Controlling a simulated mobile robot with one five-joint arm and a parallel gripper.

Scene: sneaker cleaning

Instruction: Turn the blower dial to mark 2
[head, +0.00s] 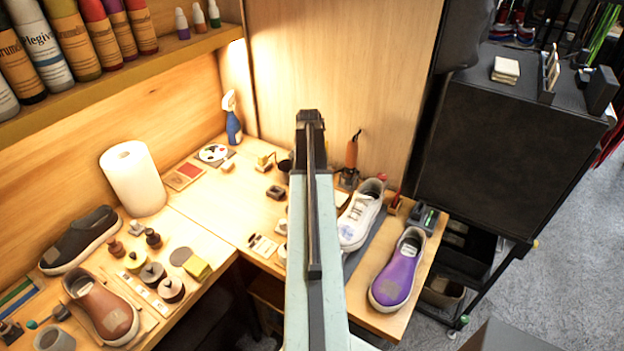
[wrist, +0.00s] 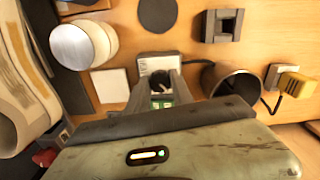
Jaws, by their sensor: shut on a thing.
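In the wrist view a small box with a pale top (wrist: 158,64) lies on the wooden bench, with a dark round dial (wrist: 160,88) at its near side. My gripper (wrist: 161,92) has its grey fingers on either side of this dial and is shut on it. Green patches show between the fingers, below the dial. The marks around the dial are too small to read, so I cannot tell its setting. In the head view my arm covers the gripper and the dial.
In the wrist view a dark open cylinder (wrist: 232,85) stands close at the right, with a yellow corded piece (wrist: 297,85) beyond it. A white-topped round jar (wrist: 80,45) is at the left. In the head view a white sneaker (head: 358,218) and a purple sneaker (head: 397,270) stand right of my arm.

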